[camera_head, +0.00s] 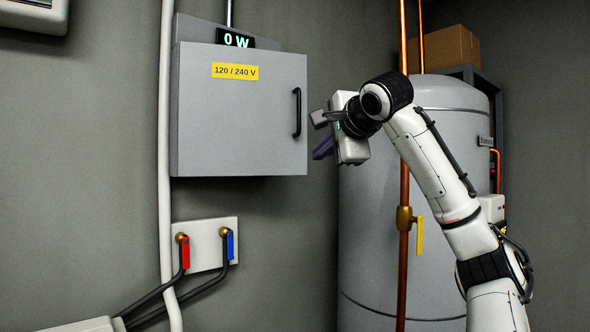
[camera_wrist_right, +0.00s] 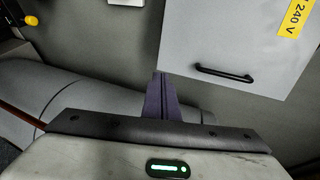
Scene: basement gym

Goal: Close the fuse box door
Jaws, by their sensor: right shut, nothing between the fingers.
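The grey fuse box door (camera_head: 235,115) faces me on the wall at the left, with a yellow "120 / 240 V" label. In the right wrist view the door (camera_wrist_right: 235,35) and handle (camera_wrist_right: 223,74) fill the upper right. My right gripper (camera_head: 321,133) is shut and empty, just right of the door and apart from the handle. Its fingers (camera_wrist_right: 160,97) also show in the right wrist view. My left gripper is not in view.
A "0 W" display (camera_head: 235,39) sits above the door. A white pipe (camera_head: 165,130) runs along its left. Red (camera_head: 184,252) and blue (camera_head: 230,245) valve levers are below. A grey tank (camera_head: 370,240) and copper pipe (camera_head: 404,170) stand behind my right arm.

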